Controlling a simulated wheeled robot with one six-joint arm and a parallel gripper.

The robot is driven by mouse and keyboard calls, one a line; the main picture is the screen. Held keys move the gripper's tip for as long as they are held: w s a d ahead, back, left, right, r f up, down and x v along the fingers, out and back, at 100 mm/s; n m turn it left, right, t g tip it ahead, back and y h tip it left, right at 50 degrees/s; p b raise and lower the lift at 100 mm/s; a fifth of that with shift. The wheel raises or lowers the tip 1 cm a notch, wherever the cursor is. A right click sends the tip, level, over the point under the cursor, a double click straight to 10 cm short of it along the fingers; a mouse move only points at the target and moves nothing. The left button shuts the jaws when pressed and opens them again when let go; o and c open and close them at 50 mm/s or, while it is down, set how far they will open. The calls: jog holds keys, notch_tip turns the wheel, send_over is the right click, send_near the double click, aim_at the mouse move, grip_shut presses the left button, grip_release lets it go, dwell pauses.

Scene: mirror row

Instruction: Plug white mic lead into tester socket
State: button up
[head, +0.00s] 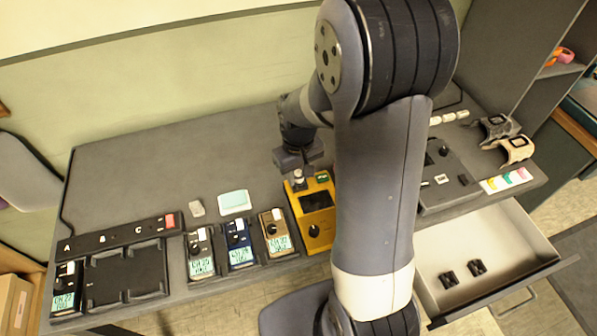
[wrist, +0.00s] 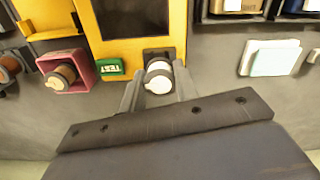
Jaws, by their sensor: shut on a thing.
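The yellow tester (head: 295,205) lies on the grey bench, with a dark screen and a black knob; part of it shows in the wrist view (wrist: 178,30). Its black socket block (wrist: 155,54) is at the edge of the tester, by the green TEST button (wrist: 110,68). My gripper (head: 299,172) is over that edge of the tester. In the wrist view my gripper (wrist: 158,88) is shut on the white mic lead's plug (wrist: 158,82), which has a white end and a dark band. The plug overlaps the socket block; I cannot tell whether it is inside it.
A pink-rimmed holder (wrist: 84,63) with a tan plug (wrist: 60,77) sits beside the TEST button. Several packs with lit displays, one blue (head: 238,242), stand left of the tester. A pale green pad (head: 234,202) lies behind them. An open drawer (head: 528,240) juts out at right.

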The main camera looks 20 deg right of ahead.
jog(key=shift+f, duration=0.2)
jog(key=o, duration=1)
jog(key=shift+r, duration=0.15)
notch_tip(320, 180, up, 11)
jog(key=shift+f, duration=0.2)
notch_tip(320, 180, down, 10)
jog(key=shift+f, duration=0.2)
dwell(0.5)
